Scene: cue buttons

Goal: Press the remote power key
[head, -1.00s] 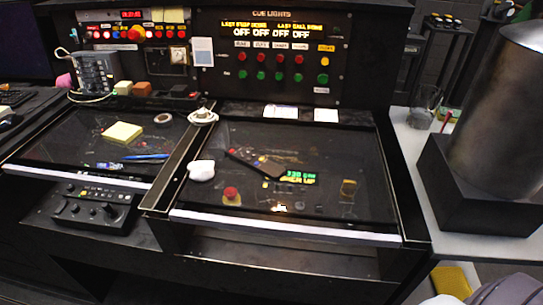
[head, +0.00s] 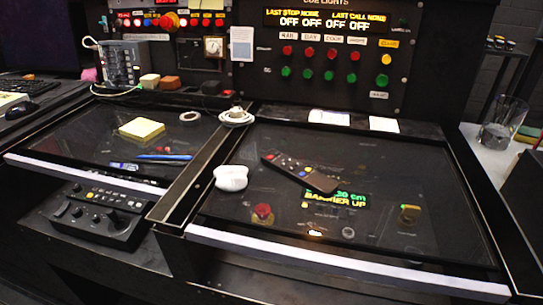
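A dark remote control (head: 299,173) with small coloured keys lies tilted on the right black panel of the desk (head: 390,185). Its upper left end carries a few coloured dots; its lower right end lies over part of a green and yellow lit readout (head: 338,198). I cannot make out which key is the power key. Neither of my grippers shows in the head view.
A white lump-like object (head: 230,178) and a red knob (head: 263,211) lie near the remote. A coiled white cable (head: 236,117) sits behind. Yellow notes (head: 141,130) and blue pens (head: 164,157) lie on the left panel. The cue lights panel (head: 330,60) stands at the back.

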